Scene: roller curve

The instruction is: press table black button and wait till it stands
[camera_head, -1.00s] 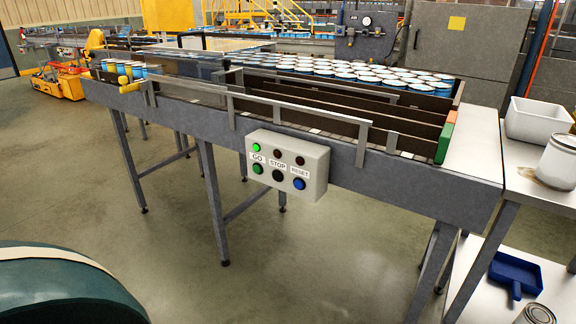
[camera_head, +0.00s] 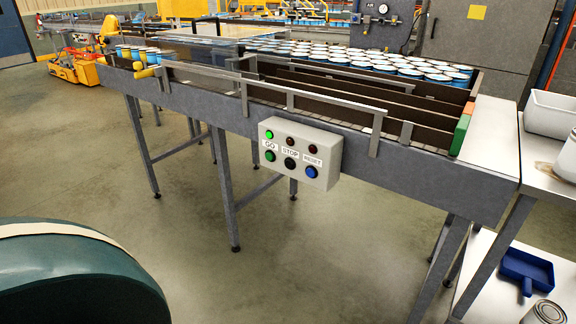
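A grey control box (camera_head: 302,153) is fixed to the front side of the conveyor table (camera_head: 400,172). It has GO, STOP and RESET labels. The black button (camera_head: 291,165) sits under the STOP label, between a green button (camera_head: 271,156) and a blue button (camera_head: 311,172). The lamp above GO (camera_head: 269,133) is lit green. The lamps above STOP (camera_head: 290,141) and RESET (camera_head: 312,149) look dark red and unlit. Blue-and-white cans (camera_head: 360,62) stand on the conveyor. Neither of my grippers is in view.
A dark green rounded object (camera_head: 80,285) with a cream band fills the lower left. The floor before the box is clear.

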